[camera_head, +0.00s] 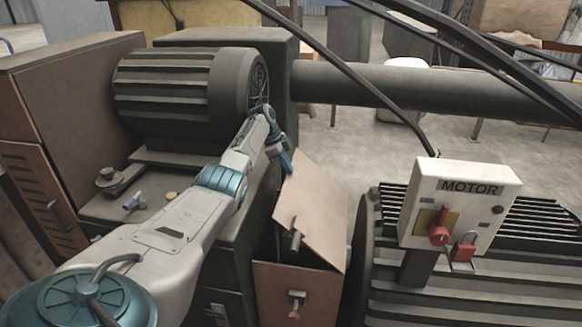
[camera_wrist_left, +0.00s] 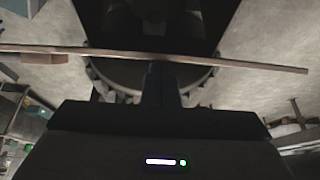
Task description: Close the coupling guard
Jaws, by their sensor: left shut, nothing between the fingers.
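The coupling guard's tan lid (camera_head: 314,208) stands tilted up and open above the orange guard box (camera_head: 275,290) in the head view. A small handle (camera_head: 295,238) sticks out of its face. My left gripper (camera_head: 287,163) is shut and empty, at the lid's upper left corner. In the left wrist view, the lid shows nearly edge-on as a thin strip (camera_wrist_left: 235,66) across the picture, and my left fingers (camera_wrist_left: 158,85) reach to it. I cannot tell whether they touch it. My right gripper is not in view.
A motor control box (camera_head: 462,190) with a red switch (camera_head: 439,235) and a red padlock (camera_head: 464,247) stands to the right. A ribbed motor (camera_head: 165,90) is at the left. A thick pipe (camera_head: 400,85) runs behind. Open floor shows beyond the lid.

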